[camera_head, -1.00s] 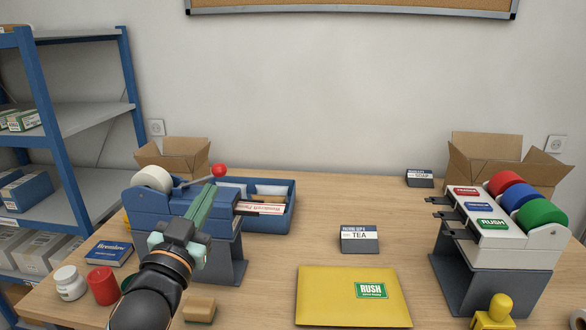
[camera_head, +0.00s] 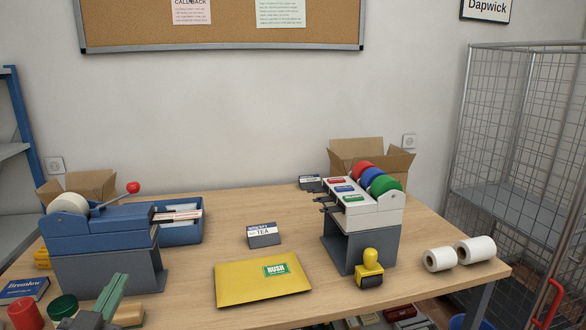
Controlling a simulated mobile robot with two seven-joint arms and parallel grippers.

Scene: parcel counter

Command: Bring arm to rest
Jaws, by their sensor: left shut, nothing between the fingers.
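My left gripper (camera_head: 112,292) shows at the lower left edge of the picture, with its green fingers pointing up and a little to the right. The fingers are shut with nothing between them. It appears in front of the blue tape dispenser (camera_head: 105,222), which has a white roll and a lever with a red knob. A yellow envelope (camera_head: 240,284) with a green RUSH label (camera_head: 276,270) lies flat on the table, to the right of the gripper and apart from it. Most of my left arm is cut off by the bottom edge. My right gripper is out of view.
A label dispenser (camera_head: 372,215) with red, blue and green rolls stands right of the envelope. A yellow stamp (camera_head: 369,268) and white rolls (camera_head: 475,250) sit near the table's right side. A red jar (camera_head: 25,314) is left of my gripper. The table's (camera_head: 295,225) middle is mostly clear.

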